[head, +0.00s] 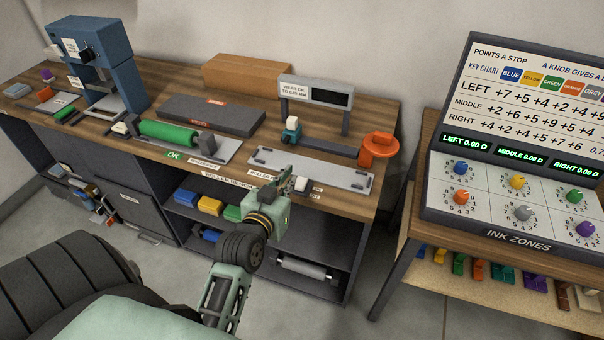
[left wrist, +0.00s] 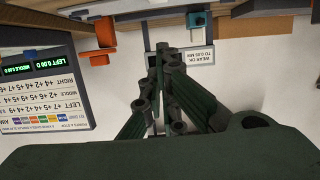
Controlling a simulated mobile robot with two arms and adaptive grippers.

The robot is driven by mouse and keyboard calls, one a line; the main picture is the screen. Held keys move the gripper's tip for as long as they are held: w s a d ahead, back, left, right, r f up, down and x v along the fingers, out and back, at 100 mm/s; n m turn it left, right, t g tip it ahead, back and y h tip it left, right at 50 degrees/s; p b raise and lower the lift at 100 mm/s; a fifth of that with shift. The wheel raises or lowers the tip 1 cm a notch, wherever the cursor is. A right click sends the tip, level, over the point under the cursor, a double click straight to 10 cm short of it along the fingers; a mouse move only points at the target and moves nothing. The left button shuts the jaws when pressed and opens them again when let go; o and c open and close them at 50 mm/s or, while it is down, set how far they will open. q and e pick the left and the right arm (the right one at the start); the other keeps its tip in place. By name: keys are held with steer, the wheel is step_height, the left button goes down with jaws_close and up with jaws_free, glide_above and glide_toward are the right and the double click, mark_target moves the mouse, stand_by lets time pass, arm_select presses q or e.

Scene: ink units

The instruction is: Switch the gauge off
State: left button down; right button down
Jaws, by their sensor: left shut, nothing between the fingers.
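The gauge (head: 316,91) stands at the back of the bench's right part. Its sign reads WEAR OK TO 0.05 MM, and its dark display shows no readable figure. A small white block (head: 301,184), perhaps a switch, is at the front edge. My left gripper (head: 285,181) is shut and empty, just left of this block; contact cannot be told. In the left wrist view its fingers (left wrist: 164,62) point toward the upside-down sign (left wrist: 197,57).
A green roller (head: 168,134) lies in a cradle to the left, beside a dark slab (head: 211,114) and a cardboard box (head: 248,77). A blue press (head: 96,62) stands farther left. The ink zones panel (head: 520,150) is on the right table. Shelves are below the bench.

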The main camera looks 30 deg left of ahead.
arm_select(q)
steer(key=p, duration=0.2)
glide_above(302, 185)
steer(key=shift+s+f, duration=0.2)
steer(key=shift+f, duration=0.8)
steer(key=f, duration=0.3)
steer(key=shift+w+f, duration=0.15)
steer(key=shift+w, duration=0.1)
steer(key=shift+f, duration=0.5)
